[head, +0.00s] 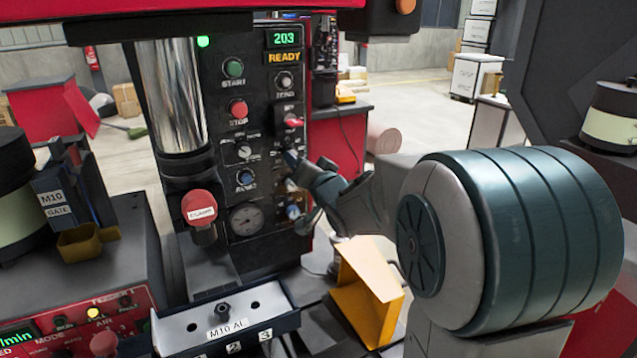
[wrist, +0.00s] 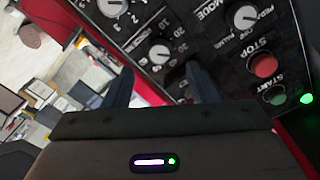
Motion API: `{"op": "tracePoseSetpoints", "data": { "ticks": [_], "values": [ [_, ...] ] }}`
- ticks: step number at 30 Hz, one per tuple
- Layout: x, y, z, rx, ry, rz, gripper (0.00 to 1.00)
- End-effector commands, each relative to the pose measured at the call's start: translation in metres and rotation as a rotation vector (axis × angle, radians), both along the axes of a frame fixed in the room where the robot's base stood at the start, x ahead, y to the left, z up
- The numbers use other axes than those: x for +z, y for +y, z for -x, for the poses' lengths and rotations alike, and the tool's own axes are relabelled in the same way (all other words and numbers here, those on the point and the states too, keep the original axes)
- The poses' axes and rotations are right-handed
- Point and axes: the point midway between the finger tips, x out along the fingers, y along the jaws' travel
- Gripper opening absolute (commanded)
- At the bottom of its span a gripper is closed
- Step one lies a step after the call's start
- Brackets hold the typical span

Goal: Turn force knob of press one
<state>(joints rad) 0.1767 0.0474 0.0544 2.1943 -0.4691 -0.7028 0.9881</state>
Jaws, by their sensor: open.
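The black control panel (head: 235,75) of the press stands at centre, with several knobs and buttons. My gripper (head: 298,188) is at the panel's right side, covering part of its right knob column. In the wrist view my gripper (wrist: 162,82) is open, its two dark fingers pointing at the panel. Another scaled knob (wrist: 112,6) is at the top, and the mode knob (wrist: 243,16) is further right. I cannot read which knob is labelled force.
The green start button (head: 233,67), red stop button (head: 238,109) and red switch (head: 291,121) are nearby on the panel. The display (head: 284,40) reads 203, with READY below. A yellow bracket (head: 365,290) sits below my arm.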

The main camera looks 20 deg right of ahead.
Motion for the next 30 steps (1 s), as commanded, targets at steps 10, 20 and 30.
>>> {"op": "tracePoseSetpoints", "data": {
  "ticks": [10, 20, 30],
  "values": [
    [0.001, -0.011, 0.060, -0.001, -0.002, 0.001, 0.52],
    [0.002, -0.015, 0.081, -0.001, 0.000, -0.001, 0.52],
    [0.001, -0.015, 0.082, -0.004, 0.004, 0.004, 0.52]
  ]
}}
